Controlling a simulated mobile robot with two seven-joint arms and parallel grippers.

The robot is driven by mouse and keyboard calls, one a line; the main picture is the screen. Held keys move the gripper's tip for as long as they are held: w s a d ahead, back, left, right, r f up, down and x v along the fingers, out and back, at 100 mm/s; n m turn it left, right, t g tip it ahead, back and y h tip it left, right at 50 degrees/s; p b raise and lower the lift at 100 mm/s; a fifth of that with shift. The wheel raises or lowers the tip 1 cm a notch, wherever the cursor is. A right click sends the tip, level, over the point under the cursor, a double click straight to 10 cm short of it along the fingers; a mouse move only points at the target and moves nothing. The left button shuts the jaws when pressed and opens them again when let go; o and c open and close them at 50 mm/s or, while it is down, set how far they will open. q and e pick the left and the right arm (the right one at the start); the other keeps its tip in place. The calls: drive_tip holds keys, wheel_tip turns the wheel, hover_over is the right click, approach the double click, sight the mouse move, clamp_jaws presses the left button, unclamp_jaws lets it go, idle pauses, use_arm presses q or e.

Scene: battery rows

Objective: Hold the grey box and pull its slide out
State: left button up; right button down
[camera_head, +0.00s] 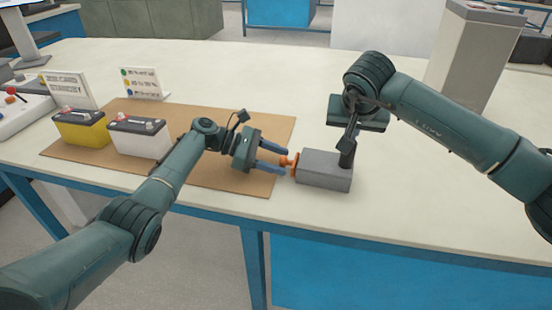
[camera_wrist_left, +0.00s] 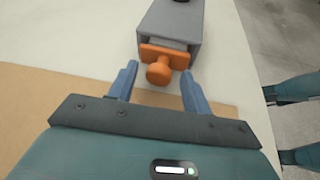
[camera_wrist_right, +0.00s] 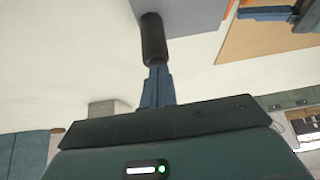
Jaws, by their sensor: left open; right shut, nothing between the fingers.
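The grey box (camera_head: 322,174) lies on the table near its front edge, right of the brown mat. Its slide has an orange front plate (camera_wrist_left: 165,56) and a round orange knob (camera_wrist_left: 158,73) facing left, toward my left gripper. My left gripper (camera_head: 284,161) is open, its fingers on either side of the knob, apart from it in the left wrist view.
The brown mat (camera_head: 215,178) carries a yellow battery (camera_head: 80,130) and a white battery (camera_head: 140,140). Two small signs stand behind them, the left one (camera_head: 66,90) and the right one (camera_head: 142,84). A tall grey block (camera_head: 465,60) stands at the back right. The table front is clear.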

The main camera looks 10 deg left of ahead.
use_arm(q)
drive_tip(key=shift+c, duration=0.6)
clamp_jaws()
